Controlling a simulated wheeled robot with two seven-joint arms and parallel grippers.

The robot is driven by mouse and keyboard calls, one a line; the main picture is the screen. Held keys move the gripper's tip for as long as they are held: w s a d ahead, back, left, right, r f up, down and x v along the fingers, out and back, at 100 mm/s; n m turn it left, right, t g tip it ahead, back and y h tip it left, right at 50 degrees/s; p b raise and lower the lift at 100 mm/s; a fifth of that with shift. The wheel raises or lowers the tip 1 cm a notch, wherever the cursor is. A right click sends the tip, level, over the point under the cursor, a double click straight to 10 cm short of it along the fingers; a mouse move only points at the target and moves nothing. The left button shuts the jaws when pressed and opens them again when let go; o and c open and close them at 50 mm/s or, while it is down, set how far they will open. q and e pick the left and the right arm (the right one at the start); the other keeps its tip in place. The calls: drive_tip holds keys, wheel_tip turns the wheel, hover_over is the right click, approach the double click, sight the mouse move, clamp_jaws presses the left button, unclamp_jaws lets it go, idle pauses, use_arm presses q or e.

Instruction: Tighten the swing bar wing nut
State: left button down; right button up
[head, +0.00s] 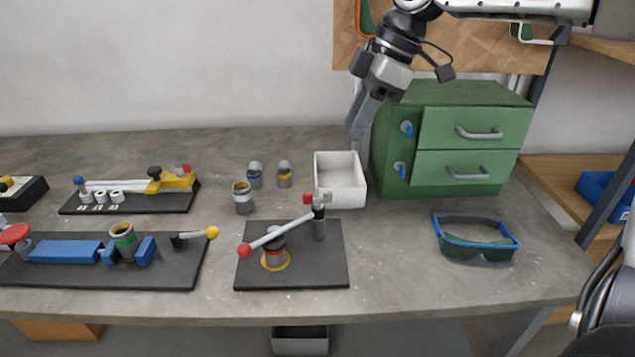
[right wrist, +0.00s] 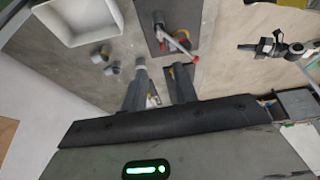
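The swing bar (head: 277,235) is a pale bar with a red ball at its near left end. It lies over a grey, yellow-ringed cylinder (head: 275,258) on a black plate (head: 315,272). A small grey piece tops the post (head: 323,197); I cannot clearly make out the wing nut. My right gripper (head: 355,122) is above and behind the white bin, apart from the bar. The right wrist view shows its fingers (right wrist: 160,66) apart and empty. My left gripper is not in view.
A white bin (head: 340,192) stands behind the plate, beside a green drawer cabinet (head: 435,145). Several small cans (head: 243,205) stand to its left. Two other jigs on black bases (head: 70,275) (head: 130,205) lie left. Goggles (head: 476,240) lie right. Free table separates plate and goggles.

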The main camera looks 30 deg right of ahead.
sight(318, 198)
drive_tip(key=x, duration=1.4)
drive_tip(key=shift+s+f+b, duration=0.15)
drive_tip(key=shift+f+b, duration=0.05)
drive_tip(key=shift+b, duration=0.1)
clamp_jaws()
